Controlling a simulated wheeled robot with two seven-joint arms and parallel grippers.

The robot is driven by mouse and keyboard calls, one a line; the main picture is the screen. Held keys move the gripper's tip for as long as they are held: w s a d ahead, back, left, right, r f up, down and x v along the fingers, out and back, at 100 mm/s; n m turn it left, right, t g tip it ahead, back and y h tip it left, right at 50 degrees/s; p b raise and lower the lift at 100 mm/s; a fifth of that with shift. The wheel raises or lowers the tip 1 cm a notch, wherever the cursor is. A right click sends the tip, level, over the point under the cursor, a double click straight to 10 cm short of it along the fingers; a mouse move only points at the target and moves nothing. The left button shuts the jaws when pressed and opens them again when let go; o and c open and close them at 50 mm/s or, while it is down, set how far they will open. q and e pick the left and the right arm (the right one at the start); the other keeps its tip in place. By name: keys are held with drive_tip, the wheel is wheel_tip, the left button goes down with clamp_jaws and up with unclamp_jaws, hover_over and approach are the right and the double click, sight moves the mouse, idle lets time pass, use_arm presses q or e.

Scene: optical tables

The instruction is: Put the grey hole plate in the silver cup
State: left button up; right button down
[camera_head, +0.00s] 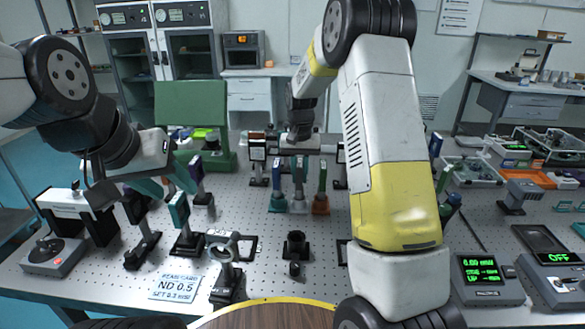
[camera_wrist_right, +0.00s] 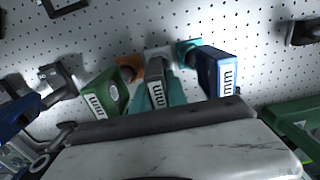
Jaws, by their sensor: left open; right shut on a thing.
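The grey hole plate (camera_wrist_right: 156,70) is upright between the teal fingers of my right gripper (camera_wrist_right: 157,92), which is shut on it. The silver cup (camera_head: 298,206) stands on the perforated table; in the right wrist view it (camera_wrist_right: 158,53) is right at the plate's lower end. The plate is in line with the cup; I cannot tell how deep it sits. In the head view, my right gripper (camera_head: 299,172) points down over this cup and its fingers hide most of the plate. My left gripper (camera_head: 165,183) is open and empty at the left.
Close by stand a blue plate (camera_wrist_right: 216,72) in a teal cup (camera_wrist_right: 187,47) and a green plate (camera_wrist_right: 106,92) in an orange cup (camera_wrist_right: 130,64). Several optical mounts stand at the left, including a ring mount (camera_head: 222,244). A black post holder (camera_head: 295,246) stands in front.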

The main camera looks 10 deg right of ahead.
drive_tip(key=c, duration=1.3)
unclamp_jaws()
drive_tip(key=shift+f, duration=0.1)
wheel_tip(320, 180, up, 12)
drive_tip(key=shift+r, duration=0.1)
drive_tip(key=s+d+r+n+t+y, duration=0.1)
drive_tip(key=s+r+t, duration=0.1)
drive_tip(key=s+r, duration=0.35)
drive_tip(key=s+d+r+t+y, duration=0.1)
drive_tip(key=s+r, duration=0.2)
drive_tip(key=s, duration=0.6)
drive_tip(key=s+t, duration=0.1)
drive_tip(key=s, duration=0.4)
drive_tip(key=s+f+n+t, duration=0.1)
drive_tip(key=s, duration=0.4)
drive_tip(key=s+n+t, duration=0.1)
drive_tip(key=s, duration=0.4)
drive_tip(key=shift+s+a+f, duration=0.25)
drive_tip(key=shift+f, duration=0.05)
